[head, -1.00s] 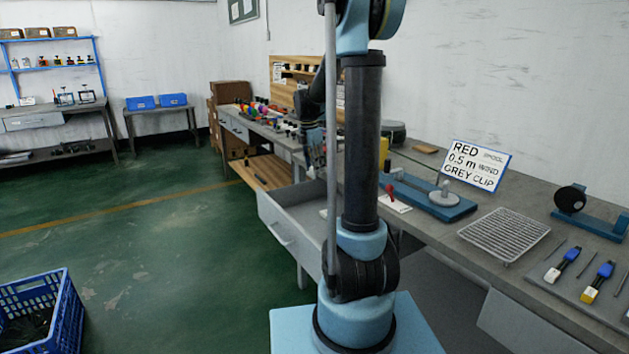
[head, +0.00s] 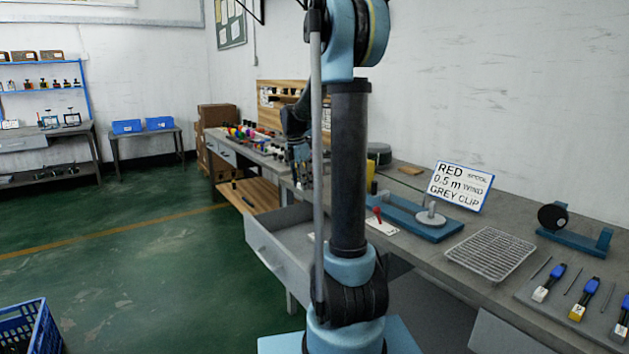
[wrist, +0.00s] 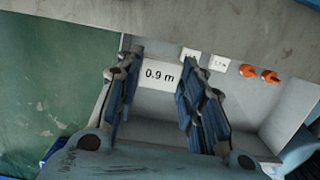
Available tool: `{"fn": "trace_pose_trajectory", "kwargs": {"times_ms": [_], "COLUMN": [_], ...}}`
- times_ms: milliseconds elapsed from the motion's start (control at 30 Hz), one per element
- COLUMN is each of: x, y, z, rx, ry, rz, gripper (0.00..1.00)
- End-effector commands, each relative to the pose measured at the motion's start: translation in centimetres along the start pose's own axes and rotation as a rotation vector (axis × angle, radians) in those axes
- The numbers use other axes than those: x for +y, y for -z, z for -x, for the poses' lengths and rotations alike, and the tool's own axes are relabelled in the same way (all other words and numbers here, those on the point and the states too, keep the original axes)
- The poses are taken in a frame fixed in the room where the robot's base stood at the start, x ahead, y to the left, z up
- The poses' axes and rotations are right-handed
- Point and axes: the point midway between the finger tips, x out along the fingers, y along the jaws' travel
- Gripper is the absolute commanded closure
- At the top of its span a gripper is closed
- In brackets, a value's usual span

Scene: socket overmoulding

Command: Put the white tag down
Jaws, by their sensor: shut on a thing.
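The white tag (wrist: 159,76) reads "0.9 m" and shows in the wrist view between the two blue-padded fingers of my gripper (wrist: 160,92). My gripper is shut on the tag, one finger at each side of it. Below and beyond it is the open grey drawer (wrist: 152,131), with two smaller white tags (wrist: 190,54) (wrist: 218,63) inside. In the head view my gripper (head: 302,165) is above the open drawer (head: 268,243), partly hidden by my arm; the held tag cannot be made out there.
Two orange parts (wrist: 248,70) (wrist: 269,76) lie in the drawer near the small tags. The workbench (head: 480,280) carries a blue fixture (head: 405,215), a wire rack (head: 490,254) and a sign (head: 461,187). A blue crate (head: 30,325) stands on the floor at left.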

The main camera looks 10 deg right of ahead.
Motion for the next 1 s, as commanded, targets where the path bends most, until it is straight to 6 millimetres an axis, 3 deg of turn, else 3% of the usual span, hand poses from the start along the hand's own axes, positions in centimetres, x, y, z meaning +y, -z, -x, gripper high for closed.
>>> {"fn": "trace_pose_trajectory", "kwargs": {"times_ms": [167,400,700,900,1000], "x": [1.7,4.3,6.3,6.8,6.9], "y": [-2.0,-6.2,-10.7,-12.1,-12.3], "z": [2.0,6.4,11.4,13.0,12.7], "rx": [0.000,0.000,-0.001,-0.001,-0.001], "ry": [0.000,0.000,0.000,-0.001,-0.001], "rz": [-0.002,-0.001,0.000,0.001,0.002], "gripper": [0.76,0.76,0.76,0.76,0.76]}}
